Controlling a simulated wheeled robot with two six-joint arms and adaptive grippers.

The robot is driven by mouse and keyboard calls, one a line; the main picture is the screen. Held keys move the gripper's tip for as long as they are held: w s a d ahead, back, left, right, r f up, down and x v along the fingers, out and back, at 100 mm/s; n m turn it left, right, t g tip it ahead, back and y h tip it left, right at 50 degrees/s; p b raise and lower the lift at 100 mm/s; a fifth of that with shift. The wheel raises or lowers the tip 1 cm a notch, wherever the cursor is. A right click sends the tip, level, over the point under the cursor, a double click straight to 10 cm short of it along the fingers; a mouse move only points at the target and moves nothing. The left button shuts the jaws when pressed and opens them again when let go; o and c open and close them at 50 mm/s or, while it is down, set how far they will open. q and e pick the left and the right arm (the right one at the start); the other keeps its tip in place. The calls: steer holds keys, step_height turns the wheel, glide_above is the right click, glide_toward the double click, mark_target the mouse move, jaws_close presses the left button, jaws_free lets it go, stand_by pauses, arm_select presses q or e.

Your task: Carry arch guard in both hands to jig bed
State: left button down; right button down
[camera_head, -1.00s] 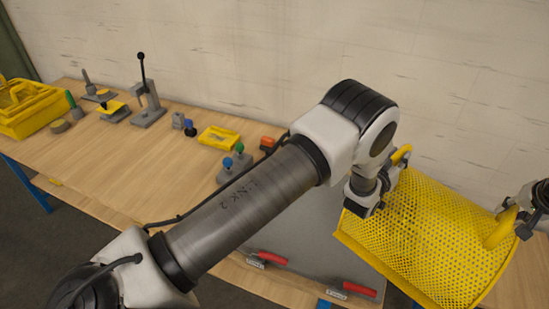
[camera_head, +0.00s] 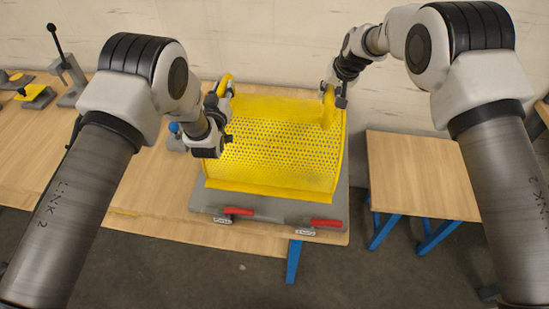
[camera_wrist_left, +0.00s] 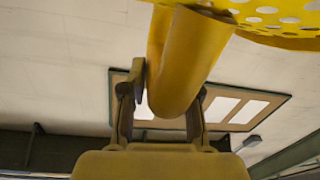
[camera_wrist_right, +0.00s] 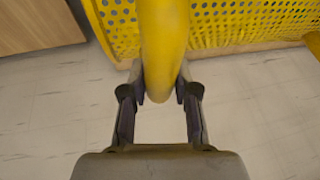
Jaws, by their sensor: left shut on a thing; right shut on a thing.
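The arch guard (camera_head: 275,150) is a yellow perforated curved cover with a loop handle at each end. In the head view it is over the grey jig bed (camera_head: 268,211), whose front edge shows below it. I cannot tell whether the guard touches the bed. My left gripper (camera_head: 222,104) is shut on the left handle (camera_head: 226,84); the left wrist view shows this handle (camera_wrist_left: 185,75) between the fingers. My right gripper (camera_head: 338,94) is shut on the right handle (camera_head: 328,110), also seen between the fingers in the right wrist view (camera_wrist_right: 163,50). The guard hides most of the bed.
Two red-handled clamps (camera_head: 238,211) (camera_head: 326,222) lie along the bed's front edge. A blue-knobbed part (camera_head: 175,128) stands left of the bed, partly hidden by my left arm. A lever press (camera_head: 66,70) is further left. A small wooden table (camera_head: 420,175) stands to the right, its top bare.

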arm_select(q)
steer(key=shift+d+r, duration=0.2)
steer(key=shift+d, duration=0.2)
arm_select(e)
steer(key=shift+a, duration=0.1)
arm_select(q)
steer(key=shift+f, duration=0.1)
